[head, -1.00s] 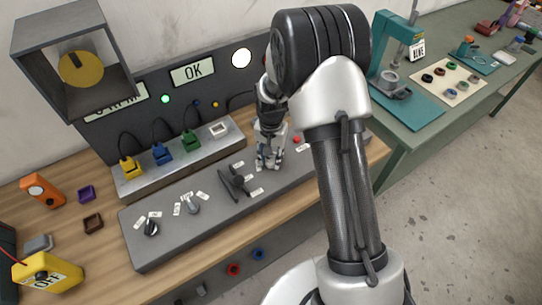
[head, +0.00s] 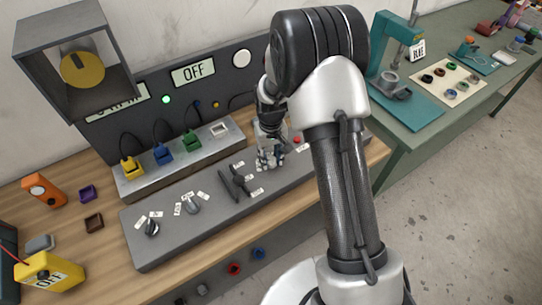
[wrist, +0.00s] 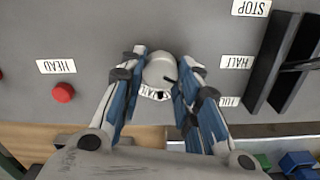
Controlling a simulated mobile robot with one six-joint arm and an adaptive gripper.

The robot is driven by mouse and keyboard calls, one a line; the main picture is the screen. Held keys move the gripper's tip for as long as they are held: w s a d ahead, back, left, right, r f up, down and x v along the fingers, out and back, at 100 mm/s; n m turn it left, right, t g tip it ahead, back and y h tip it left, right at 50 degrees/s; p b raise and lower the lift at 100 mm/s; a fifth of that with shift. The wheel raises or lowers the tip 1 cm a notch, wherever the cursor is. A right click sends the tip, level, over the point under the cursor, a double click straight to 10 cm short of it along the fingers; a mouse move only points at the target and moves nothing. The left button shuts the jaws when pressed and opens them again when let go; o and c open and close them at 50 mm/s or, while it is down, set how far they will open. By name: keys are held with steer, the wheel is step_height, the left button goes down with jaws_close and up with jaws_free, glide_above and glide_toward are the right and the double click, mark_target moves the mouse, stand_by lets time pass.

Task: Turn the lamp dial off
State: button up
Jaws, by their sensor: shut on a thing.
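A pale rounded dial (wrist: 160,72) with a dark pointer mark sits on the grey panel, in the middle of the wrist view. My gripper (wrist: 162,66) is shut on this dial, one blue-padded finger on each side. A small white label below the dial is partly covered and hard to read. In the head view my gripper (head: 270,163) is down on the right part of the grey control panel (head: 214,218), and its fingers hide the dial.
A red button (wrist: 62,92) sits beside the gripper. Dark levers (head: 234,182) with STOP and HALF labels stand on its other side. Two more knobs (head: 152,228) are further left. Coloured plugs (head: 163,153) stand behind the panel.

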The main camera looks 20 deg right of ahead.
mark_target(271, 159)
steer(key=shift+n, duration=0.5)
steer(key=o, duration=1.1)
steer(key=shift+r, duration=6.05)
